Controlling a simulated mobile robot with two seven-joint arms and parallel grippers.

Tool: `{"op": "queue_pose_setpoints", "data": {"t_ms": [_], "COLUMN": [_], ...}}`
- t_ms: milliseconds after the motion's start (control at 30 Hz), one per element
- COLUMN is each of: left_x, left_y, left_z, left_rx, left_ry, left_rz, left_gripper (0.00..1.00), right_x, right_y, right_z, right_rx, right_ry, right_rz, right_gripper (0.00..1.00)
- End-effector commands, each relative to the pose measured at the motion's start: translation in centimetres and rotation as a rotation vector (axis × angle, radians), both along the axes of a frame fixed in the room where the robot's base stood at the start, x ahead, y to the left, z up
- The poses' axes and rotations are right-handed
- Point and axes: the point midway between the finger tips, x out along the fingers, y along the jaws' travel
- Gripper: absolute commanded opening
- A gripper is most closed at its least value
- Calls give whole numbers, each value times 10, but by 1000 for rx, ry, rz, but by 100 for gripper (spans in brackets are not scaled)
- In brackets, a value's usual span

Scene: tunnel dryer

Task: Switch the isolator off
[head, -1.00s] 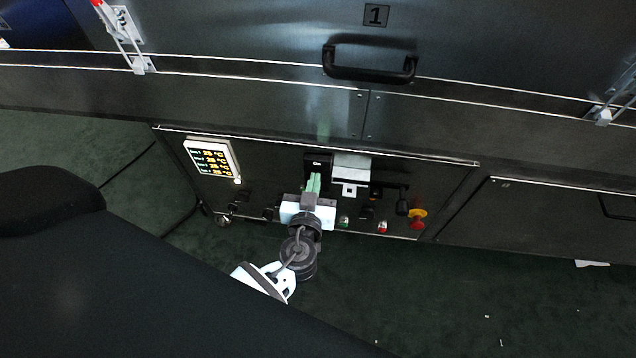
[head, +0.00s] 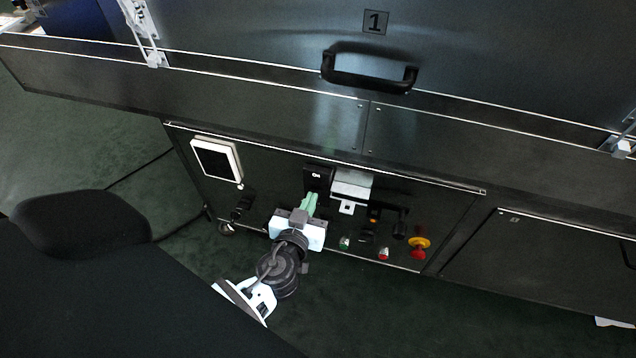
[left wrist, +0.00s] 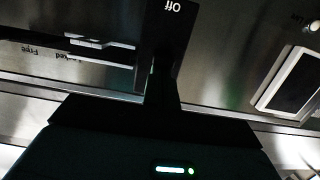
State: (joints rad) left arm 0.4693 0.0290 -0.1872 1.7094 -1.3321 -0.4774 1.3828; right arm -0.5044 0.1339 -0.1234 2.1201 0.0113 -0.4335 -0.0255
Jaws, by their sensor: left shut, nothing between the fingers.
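The isolator (head: 317,178) is a dark plate on the control panel, left of a pale metal box. Its label is tiny in the head view; in the left wrist view the isolator (left wrist: 172,12) shows an upside-down "Off" label. My left gripper (head: 309,202) has greenish fingers, shut and empty, just below the isolator plate. In the left wrist view the gripper (left wrist: 163,85) is a dark shape in front of the plate and hides part of it. I cannot tell whether it touches the isolator. My right gripper is not in view.
A pale metal box (head: 351,184) adjoins the isolator. A white-framed display (head: 217,159) is dark. Green (head: 345,243) and red (head: 383,254) buttons and a red-yellow emergency stop (head: 419,246) sit to the right. A door handle (head: 369,72) projects above. Green floor lies below the panel.

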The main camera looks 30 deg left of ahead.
Motion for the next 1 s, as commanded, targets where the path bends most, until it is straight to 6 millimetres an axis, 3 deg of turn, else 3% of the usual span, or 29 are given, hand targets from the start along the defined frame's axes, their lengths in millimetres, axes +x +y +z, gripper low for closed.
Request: {"op": "queue_pose_setpoints", "data": {"t_ms": [100,433,800,1000], "left_x": [-2,-7,-57,-73], "left_y": [3,0,-14,-19], "left_z": [-8,-2,6,10], "left_rx": [-2,0,-2,-1], "left_ry": [3,0,4,2], "left_rz": [1,0,0,0], "left_gripper": [0,0,0,0], "right_x": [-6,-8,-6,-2], "right_y": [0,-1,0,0], "right_z": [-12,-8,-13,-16], "right_rx": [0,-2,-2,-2], "right_ry": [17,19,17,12], "right_rz": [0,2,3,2], "right_gripper": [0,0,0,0]}}
